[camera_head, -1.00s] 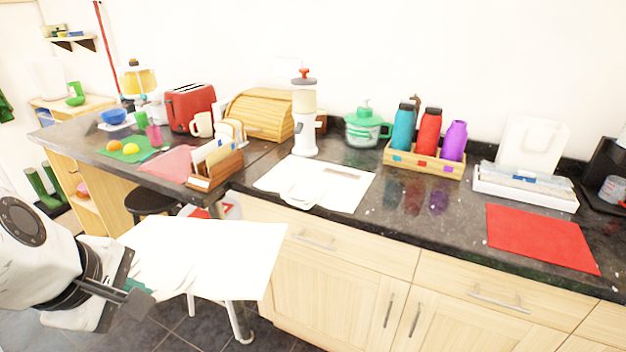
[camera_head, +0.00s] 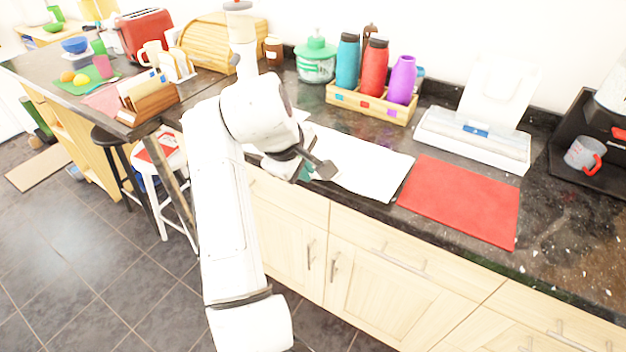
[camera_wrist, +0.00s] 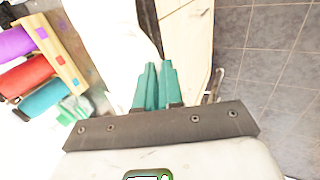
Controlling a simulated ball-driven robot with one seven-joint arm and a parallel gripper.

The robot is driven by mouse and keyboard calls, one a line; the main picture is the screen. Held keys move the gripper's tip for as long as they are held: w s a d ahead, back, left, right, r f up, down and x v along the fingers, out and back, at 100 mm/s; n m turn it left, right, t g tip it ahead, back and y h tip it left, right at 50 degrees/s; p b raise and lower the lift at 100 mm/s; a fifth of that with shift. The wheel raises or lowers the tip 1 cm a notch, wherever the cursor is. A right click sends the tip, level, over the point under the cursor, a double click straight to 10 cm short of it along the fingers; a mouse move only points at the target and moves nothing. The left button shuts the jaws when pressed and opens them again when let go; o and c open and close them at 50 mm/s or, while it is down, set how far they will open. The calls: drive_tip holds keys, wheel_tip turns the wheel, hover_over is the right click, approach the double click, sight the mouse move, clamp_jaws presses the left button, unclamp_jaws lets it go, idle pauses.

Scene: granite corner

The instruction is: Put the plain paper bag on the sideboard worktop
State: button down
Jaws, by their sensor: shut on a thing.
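The plain paper bag (camera_head: 372,163) is flat, white and unmarked. It extends right from my gripper (camera_head: 316,172), over the front part of the sideboard worktop (camera_head: 560,225), left of a red mat. I cannot tell whether it rests on the worktop or hangs just above it. In the wrist view my teal fingers (camera_wrist: 155,85) are close together, and the white bag (camera_wrist: 120,28) stretches away beyond them. My arm hides part of the worktop to the left.
The red mat (camera_head: 460,200) lies right of the bag. Behind stand several bottles in a wooden tray (camera_head: 372,107), a green-lidded jar (camera_head: 316,62) and a white tray (camera_head: 470,140) with an upright white board. A mug (camera_head: 582,155) stands at the right.

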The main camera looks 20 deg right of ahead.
drive_tip(key=shift+a+p+x, duration=0.2)
drive_tip(key=shift+p+x, duration=0.1)
drive_tip(key=shift+x, duration=3.35)
drive_tip(key=c, duration=1.3)
unclamp_jaws()
drive_tip(key=shift+o, duration=0.2)
drive_tip(key=v, duration=1.2)
drive_tip(key=shift+b, duration=0.35)
drive_tip(key=shift+f, duration=0.1)
